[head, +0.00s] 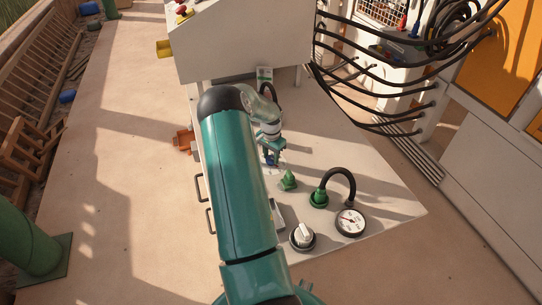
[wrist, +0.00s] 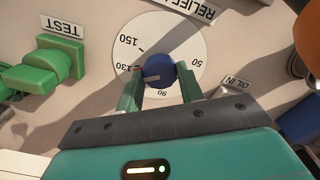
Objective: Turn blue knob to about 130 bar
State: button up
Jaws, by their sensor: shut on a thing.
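The blue knob (wrist: 160,71) sits at the middle of a round white dial (wrist: 185,38) marked 50, 90, 130 and 150. My gripper (wrist: 160,80) is shut on the knob, with one green finger on each side of it. A pale line on the knob points left and slightly down in the wrist view, on the 90 side of the 130 label. A small red mark lies by 130. In the head view the knob (head: 271,160) shows small under my gripper (head: 271,151).
A green fitting (wrist: 45,70) stands by the TEST label. A blue part (wrist: 300,122) lies near the OIL IN label. In the head view, a gauge (head: 350,221), a black hose (head: 342,172) and a white rotary switch (head: 303,235) stand nearer on the panel.

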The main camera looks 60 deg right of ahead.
aim_at(271, 158)
jog(key=shift+m, duration=0.8)
jog(key=o, duration=1)
notch_tip(271, 158, up, 14)
jog(key=shift+f, duration=0.1)
